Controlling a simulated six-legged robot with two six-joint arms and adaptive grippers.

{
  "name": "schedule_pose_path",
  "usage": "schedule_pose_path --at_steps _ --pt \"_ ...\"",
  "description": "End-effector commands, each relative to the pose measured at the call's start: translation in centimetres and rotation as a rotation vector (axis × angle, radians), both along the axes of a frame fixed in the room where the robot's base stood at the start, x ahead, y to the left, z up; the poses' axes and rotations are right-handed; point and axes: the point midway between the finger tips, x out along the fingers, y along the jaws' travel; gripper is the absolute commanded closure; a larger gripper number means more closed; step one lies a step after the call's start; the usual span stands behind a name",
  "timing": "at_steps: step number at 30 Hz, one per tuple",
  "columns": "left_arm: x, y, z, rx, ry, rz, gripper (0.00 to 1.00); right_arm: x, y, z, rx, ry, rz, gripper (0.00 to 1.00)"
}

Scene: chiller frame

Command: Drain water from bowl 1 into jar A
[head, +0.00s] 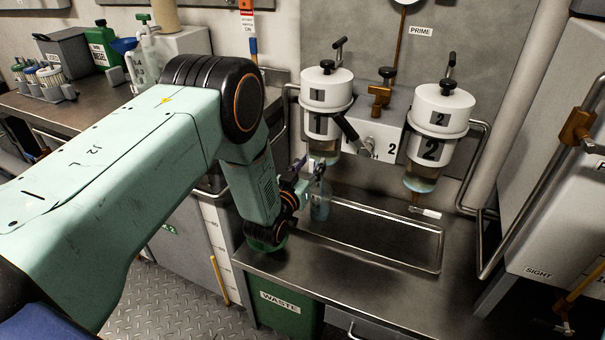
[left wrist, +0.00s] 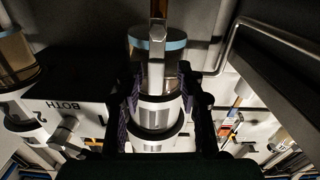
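Bowl 1 (head: 322,125) hangs at the left of the wall unit, with a white body marked 1 and a clear lower part. In the left wrist view bowl 1 (left wrist: 157,115) appears upside down, with a bluish water band and a brass drain fitting (left wrist: 158,10) at the top. A clear bluish jar (head: 320,203) stands below bowl 1 by the tray; its letter is not readable. My left gripper (head: 303,172) is beside the jar's top, under bowl 1. Its fingers (left wrist: 160,102) are spread with bowl 1 showing between them; contact is unclear. My right gripper is out of view.
Bowl 2 (head: 436,130) hangs at the right with liquid in its lower part. A lever (head: 352,136) juts from the valve block (head: 376,138) between the bowls. A metal tray (head: 438,250) lies below, mostly empty. Pipes and a grey cabinet (head: 560,190) bound the right side.

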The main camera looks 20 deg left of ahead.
Motion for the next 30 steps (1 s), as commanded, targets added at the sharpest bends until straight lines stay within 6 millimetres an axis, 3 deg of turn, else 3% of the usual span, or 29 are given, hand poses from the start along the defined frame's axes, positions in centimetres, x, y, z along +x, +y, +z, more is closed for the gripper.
schedule_pose_path --at_steps 18,24,30 --pt "-10.1 0.3 0.0 -0.001 0.003 0.002 0.62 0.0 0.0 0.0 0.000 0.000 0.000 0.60" --pt "-11.4 0.4 0.1 0.000 -0.001 0.002 0.62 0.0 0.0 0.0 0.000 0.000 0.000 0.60" --pt "-11.6 0.4 0.1 0.001 -0.001 0.002 0.62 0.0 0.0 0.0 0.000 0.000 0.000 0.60"
